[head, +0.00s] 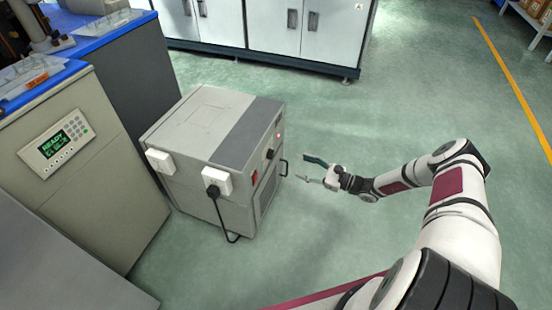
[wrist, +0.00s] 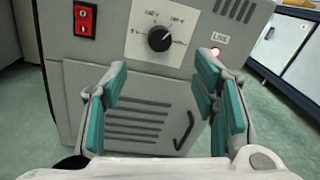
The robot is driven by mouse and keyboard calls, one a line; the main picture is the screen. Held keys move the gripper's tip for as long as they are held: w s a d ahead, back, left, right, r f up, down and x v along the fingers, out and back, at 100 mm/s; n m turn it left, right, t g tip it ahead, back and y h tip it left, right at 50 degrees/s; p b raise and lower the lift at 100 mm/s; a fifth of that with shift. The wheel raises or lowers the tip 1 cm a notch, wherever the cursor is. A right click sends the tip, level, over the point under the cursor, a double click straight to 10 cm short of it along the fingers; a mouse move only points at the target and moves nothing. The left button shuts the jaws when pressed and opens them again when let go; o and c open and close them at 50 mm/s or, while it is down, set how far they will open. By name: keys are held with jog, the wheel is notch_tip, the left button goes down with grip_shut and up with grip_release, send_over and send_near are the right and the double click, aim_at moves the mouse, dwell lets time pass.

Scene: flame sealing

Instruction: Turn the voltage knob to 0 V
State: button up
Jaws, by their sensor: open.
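The black voltage knob (wrist: 160,38) is on the front panel of a grey cabinet, in the middle of a white dial plate (wrist: 139,16) with small markings too blurred to read. A pale pointer mark shows toward the knob's upper right. In the head view the knob (head: 270,154) is a small dark spot on the cabinet's right face. My gripper (wrist: 163,78) is open and empty in front of the panel, its teal finger pads on either side and below the knob, not touching it. In the head view my gripper (head: 308,170) is right of the cabinet, apart from it.
A red rocker switch (wrist: 85,18) is left of the knob, and a lit red lamp labelled LIVE (wrist: 214,51) is right. A black handle (wrist: 183,130) sticks out below. A grey machine with a display (head: 62,144) stands left of the cabinet. Open floor lies right.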

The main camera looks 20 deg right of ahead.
aim_at(273, 156)
jog(key=b+x, duration=0.2)
jog(key=x, duration=1)
jog(key=shift+b, duration=0.4)
jog(key=c, duration=1.2)
